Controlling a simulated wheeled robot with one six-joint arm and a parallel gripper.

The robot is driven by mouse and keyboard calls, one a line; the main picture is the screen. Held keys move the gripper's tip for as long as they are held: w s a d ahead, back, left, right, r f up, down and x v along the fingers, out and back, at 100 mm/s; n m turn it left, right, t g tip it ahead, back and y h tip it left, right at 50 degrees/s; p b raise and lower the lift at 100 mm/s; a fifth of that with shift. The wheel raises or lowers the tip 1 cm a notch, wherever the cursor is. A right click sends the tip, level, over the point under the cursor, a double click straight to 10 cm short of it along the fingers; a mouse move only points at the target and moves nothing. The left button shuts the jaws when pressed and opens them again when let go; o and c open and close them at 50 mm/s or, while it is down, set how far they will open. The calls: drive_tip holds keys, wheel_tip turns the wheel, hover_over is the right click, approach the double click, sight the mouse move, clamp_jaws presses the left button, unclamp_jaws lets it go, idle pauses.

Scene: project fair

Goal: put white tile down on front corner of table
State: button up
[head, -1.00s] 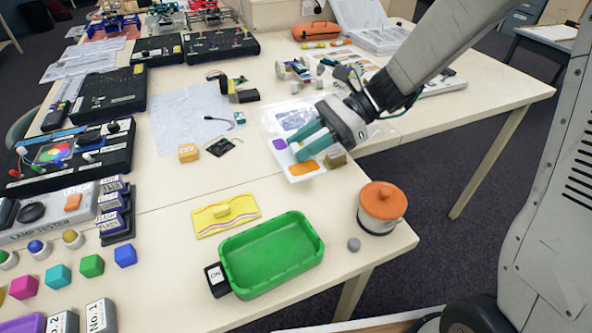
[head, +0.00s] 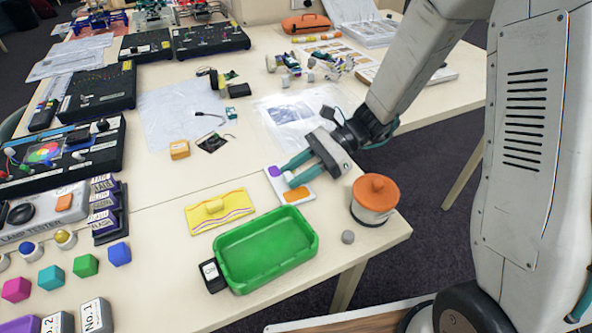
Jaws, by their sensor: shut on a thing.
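The white tile (head: 280,187) has a purple patch and an orange patch. My gripper (head: 285,174) is shut on it, with the teal fingers reaching in from the upper right and covering part of it. The tile is at or just above the cream table (head: 225,293), behind the green tray and left of the orange-lidded pot. I cannot tell whether its underside touches the table. The table's front right corner (head: 402,232) is in view, just beyond the pot.
A yellow wavy-striped piece (head: 240,210) lies left of the tile. A clear sheet (head: 275,108) lies behind. Bare table shows between tile and tray.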

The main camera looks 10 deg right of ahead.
drive_tip(key=shift+f, duration=0.15)
drive_tip(key=o, duration=1)
drive_tip(key=shift+d+r, duration=0.25)
drive_tip(key=shift+r, duration=0.05)
drive_tip(key=v, duration=1.1)
drive_tip(key=shift+d+r, duration=0.1)
drive_tip(key=shift+d, duration=0.1)
drive_tip(key=s+r+n+h, duration=0.2)
drive_tip(key=s, duration=0.1)
drive_tip(key=s+r+n+h, duration=0.2)
drive_tip(key=s+r, duration=0.1)
drive_tip(key=s, duration=0.1)
drive_tip(key=s+d+r+n+h, duration=0.1)
drive_tip(key=s+r+n+h, duration=0.1)
drive_tip(key=s+n, duration=0.1)
drive_tip(key=shift+s+d+r, duration=0.1)
drive_tip(key=shift+s+r, duration=0.2)
drive_tip(key=shift+s, duration=0.1)
drive_tip(key=shift+s+d+r+n+t+h, duration=0.75)
drive_tip(key=shift+s+d+n+h, duration=0.5)
drive_tip(key=shift+s, duration=0.6)
drive_tip(key=shift+s+d+r+n+t+h, duration=0.6)
drive_tip(key=shift+s+d+n+t+h, duration=0.6)
drive_tip(key=shift+s, duration=0.6)
drive_tip(key=shift+s+d+r+n+t+h, duration=0.65)
drive_tip(key=shift+s+d+n+h, duration=0.4)
drive_tip(key=shift+s+n, duration=0.6)
drive_tip(key=shift+s, duration=0.2)
